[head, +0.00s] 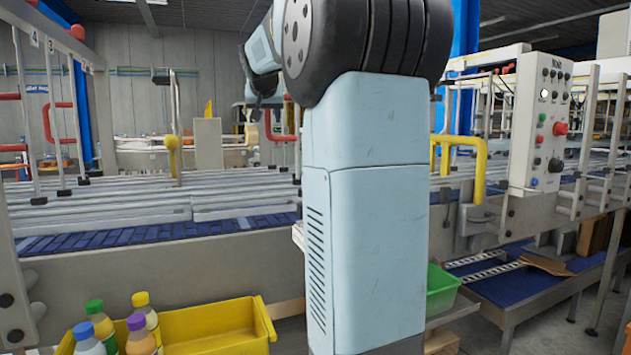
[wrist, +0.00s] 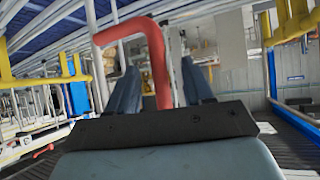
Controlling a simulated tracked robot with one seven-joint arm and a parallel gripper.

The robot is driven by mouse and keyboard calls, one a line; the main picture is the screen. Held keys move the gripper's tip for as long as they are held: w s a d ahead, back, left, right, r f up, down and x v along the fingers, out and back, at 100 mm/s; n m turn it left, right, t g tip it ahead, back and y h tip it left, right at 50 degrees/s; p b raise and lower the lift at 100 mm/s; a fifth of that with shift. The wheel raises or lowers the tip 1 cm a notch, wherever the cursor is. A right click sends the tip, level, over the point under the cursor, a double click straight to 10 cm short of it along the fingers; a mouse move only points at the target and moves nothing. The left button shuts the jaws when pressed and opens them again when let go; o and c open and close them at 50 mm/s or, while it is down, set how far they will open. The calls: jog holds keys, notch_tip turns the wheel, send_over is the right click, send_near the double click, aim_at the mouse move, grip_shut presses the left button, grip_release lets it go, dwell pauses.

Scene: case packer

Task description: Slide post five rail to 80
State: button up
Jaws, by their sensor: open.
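In the wrist view a red bent handle (wrist: 155,45) rises between the two dark fingers of my gripper (wrist: 161,72), which is open. There is a gap to each finger, and whether either touches the handle cannot be told. In the head view my gripper is partly seen beyond my arm, and a red handle (head: 279,133) shows beside the arm. Long guide rails (head: 110,205) run above the conveyor. No plate for post five and no scale reading is legible.
A yellow bin (head: 220,325) and several capped bottles (head: 140,335) are at the lower left. A yellow handle (head: 480,160) and a control box (head: 541,125) stand at the right. A green bin (head: 440,290) is low beside my arm.

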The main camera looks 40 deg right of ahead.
jog(key=v, duration=0.6)
jog(key=shift+s+a+r, duration=0.15)
jog(key=shift+r, duration=0.05)
dwell(0.4)
dwell(0.4)
jog(key=s+a+f+n+g+y, duration=0.1)
jog(key=s+a+f+n+y, duration=0.1)
jog(key=s+a+f, duration=0.5)
jog(key=s+a+f+n+g+y, duration=0.1)
jog(key=s+a+f, duration=0.5)
jog(key=s+f, duration=0.7)
jog(key=s+a+f+n+g+y, duration=0.1)
jog(key=s+a+f+n+y, duration=0.2)
jog(key=s+a+f, duration=0.4)
jog(key=s+f, duration=0.4)
jog(key=f, duration=0.1)
jog(key=shift+a+n+g, duration=0.3)
jog(key=shift+g, duration=0.1)
jog(key=shift+w, duration=0.1)
jog(key=shift+c, duration=0.8)
jog(key=shift+a, duration=0.15)
